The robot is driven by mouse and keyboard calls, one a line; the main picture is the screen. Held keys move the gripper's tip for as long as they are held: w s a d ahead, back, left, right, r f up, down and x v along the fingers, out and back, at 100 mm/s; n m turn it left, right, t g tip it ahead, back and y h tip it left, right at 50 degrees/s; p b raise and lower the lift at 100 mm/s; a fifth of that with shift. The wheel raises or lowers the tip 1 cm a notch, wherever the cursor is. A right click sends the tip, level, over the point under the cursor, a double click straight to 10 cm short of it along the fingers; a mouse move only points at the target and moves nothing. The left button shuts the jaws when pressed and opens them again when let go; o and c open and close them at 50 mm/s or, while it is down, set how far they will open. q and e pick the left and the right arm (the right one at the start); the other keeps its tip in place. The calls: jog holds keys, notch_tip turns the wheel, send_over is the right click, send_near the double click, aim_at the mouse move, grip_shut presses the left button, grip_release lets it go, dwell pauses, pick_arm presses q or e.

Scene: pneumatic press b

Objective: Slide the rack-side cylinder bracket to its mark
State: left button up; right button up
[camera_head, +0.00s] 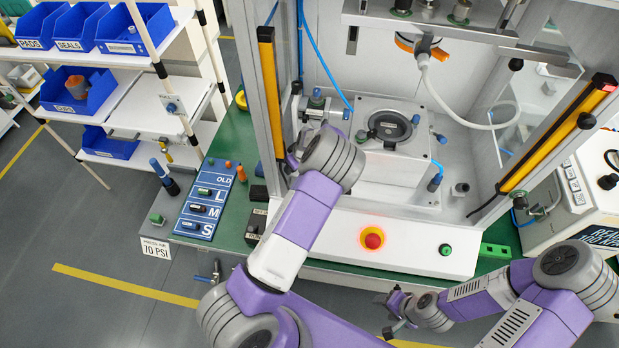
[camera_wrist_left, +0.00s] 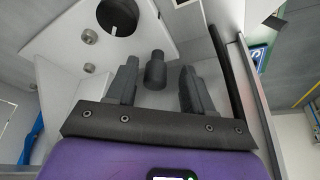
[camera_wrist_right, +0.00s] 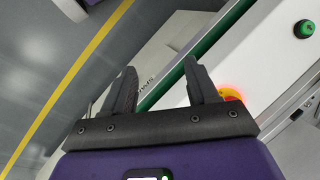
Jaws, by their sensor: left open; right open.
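No position mark is clearly visible.
A lit red emergency button (camera_head: 373,238) and a green button (camera_head: 446,250) are on the front panel. Yellow guard bars (camera_head: 271,90) flank the press opening. A blue size board (camera_head: 205,200) lies on the green bench. A rack with blue bins (camera_head: 135,30) stands left.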

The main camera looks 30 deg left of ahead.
pick_arm(q)
jog(key=s+d, duration=0.1)
jog(key=d, duration=0.2)
jog(key=s+d, duration=0.1)
jog(key=d, duration=0.3)
jog(key=s+d+b, duration=0.1)
jog(key=d, duration=0.2)
jog(key=shift+s+d, duration=0.15)
pick_arm(e)
jog(key=shift+f, duration=0.65)
pick_arm(q)
jog(key=shift+c, duration=0.5)
pick_arm(e)
jog(key=shift+c, duration=0.4)
